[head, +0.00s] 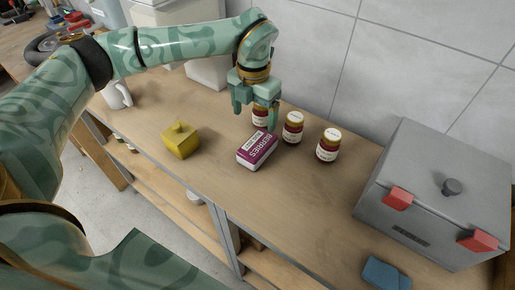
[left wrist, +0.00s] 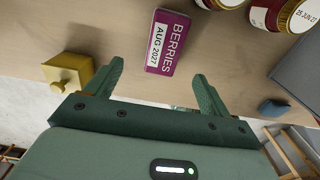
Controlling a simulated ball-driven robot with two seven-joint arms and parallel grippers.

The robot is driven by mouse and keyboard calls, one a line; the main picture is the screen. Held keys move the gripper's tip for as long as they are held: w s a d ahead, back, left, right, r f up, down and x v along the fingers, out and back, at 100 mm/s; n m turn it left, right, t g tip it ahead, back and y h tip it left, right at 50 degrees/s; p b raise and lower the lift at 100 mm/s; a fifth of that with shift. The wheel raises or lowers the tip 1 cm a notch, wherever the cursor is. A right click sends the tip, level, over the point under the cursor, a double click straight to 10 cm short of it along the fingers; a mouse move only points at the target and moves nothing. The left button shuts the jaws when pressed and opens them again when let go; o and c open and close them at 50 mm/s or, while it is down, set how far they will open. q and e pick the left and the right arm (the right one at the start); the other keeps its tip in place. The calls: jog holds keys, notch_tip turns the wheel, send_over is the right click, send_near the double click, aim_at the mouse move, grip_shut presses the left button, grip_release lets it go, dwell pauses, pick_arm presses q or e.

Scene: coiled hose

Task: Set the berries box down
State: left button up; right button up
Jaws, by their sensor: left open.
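The berries box (head: 258,149) is a purple and white box lying on the wooden table, with its label facing up. In the left wrist view the berries box (left wrist: 168,42) lies beyond the fingertips, between their lines and apart from them. My left gripper (head: 254,116) is open and empty, above and just behind the box in the head view. Its two spread fingers also show in the left wrist view (left wrist: 157,78). My right gripper is not in view.
Several jars with red contents stand behind the box, including a middle jar (head: 292,128) and a right jar (head: 328,146). A grey metal case (head: 428,200) and a blue block (head: 384,274) are at right. Table (head: 290,205) is clear in front.

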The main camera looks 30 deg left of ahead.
pick_arm(q)
send_over(258, 143)
jog(key=f, duration=0.5)
jog(key=shift+a+f+b, duration=0.15)
jog(key=shift+a+b, duration=0.2)
jog(key=shift+f, duration=0.4)
jog(key=f, duration=0.1)
jog(key=f+b, duration=0.1)
jog(key=f, duration=0.3)
jog(key=shift+d, duration=0.35)
jog(key=shift+r, duration=0.1)
jog(key=shift+c, duration=1)
jog(key=c, duration=1.2)
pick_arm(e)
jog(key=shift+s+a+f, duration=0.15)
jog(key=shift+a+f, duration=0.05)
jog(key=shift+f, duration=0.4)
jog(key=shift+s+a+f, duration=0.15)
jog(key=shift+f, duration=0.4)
